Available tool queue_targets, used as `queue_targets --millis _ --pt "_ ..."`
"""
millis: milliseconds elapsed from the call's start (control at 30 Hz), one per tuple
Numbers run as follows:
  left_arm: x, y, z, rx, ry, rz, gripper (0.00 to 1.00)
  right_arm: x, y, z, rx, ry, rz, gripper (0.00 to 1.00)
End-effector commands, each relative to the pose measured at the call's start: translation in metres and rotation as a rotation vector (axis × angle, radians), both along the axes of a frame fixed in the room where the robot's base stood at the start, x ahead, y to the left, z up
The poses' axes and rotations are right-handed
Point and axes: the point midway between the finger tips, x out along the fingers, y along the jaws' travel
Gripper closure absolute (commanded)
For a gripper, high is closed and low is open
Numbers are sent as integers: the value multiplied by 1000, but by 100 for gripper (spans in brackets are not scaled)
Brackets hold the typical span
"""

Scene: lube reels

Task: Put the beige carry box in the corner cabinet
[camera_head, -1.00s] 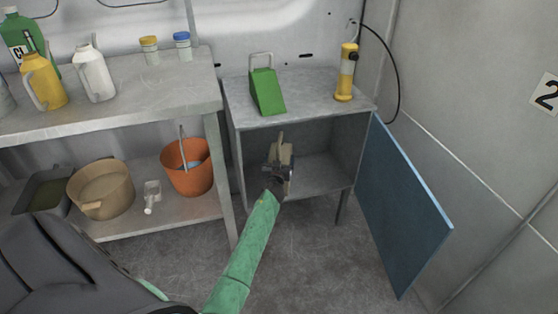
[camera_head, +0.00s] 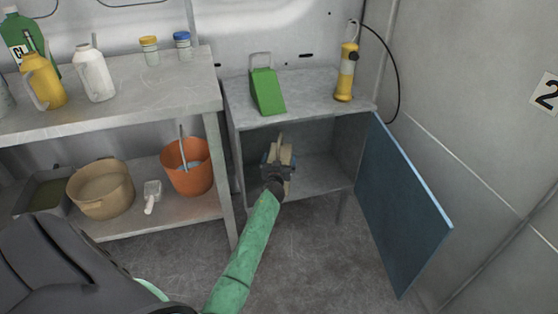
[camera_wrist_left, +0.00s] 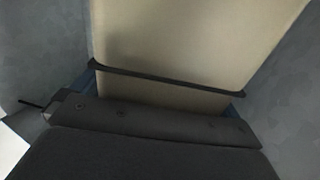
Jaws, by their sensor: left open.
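The beige carry box (camera_head: 286,158) is inside the open corner cabinet (camera_head: 318,172), toward the left of its floor. It fills the upper middle of the left wrist view (camera_wrist_left: 190,40). My left gripper (camera_head: 275,168) reaches in through the cabinet's front and is open at the near side of the box. A dark finger bar (camera_wrist_left: 165,78) crosses in front of the box in the wrist view; whether it touches is unclear. The gripper hides part of the box's lower front. My right gripper is not in view.
The blue cabinet door (camera_head: 402,208) stands swung open to the right. A green wedge-shaped item (camera_head: 267,92) and a yellow lamp (camera_head: 346,75) stand on the cabinet top. A bench (camera_head: 150,108) with containers and an orange bucket (camera_head: 188,170) stands left. Cabinet floor right of the box is free.

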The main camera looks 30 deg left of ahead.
Motion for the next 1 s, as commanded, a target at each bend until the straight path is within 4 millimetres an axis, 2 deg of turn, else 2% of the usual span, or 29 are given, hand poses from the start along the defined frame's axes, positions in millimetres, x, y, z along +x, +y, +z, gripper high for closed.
queue_targets --millis 167,233,300,433,733,1000 --pt "0 0 2 0 0 0 0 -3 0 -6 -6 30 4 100" --pt "0 0 3 0 0 0 0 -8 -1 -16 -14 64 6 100" --pt "-14 -8 0 -3 1 -1 0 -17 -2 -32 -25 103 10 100" --pt "-37 -19 0 -3 1 0 0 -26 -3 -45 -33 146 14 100" --pt "-85 -43 2 -1 0 0 0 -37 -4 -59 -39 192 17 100" --pt "-106 -54 2 -1 0 0 0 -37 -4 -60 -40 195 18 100"
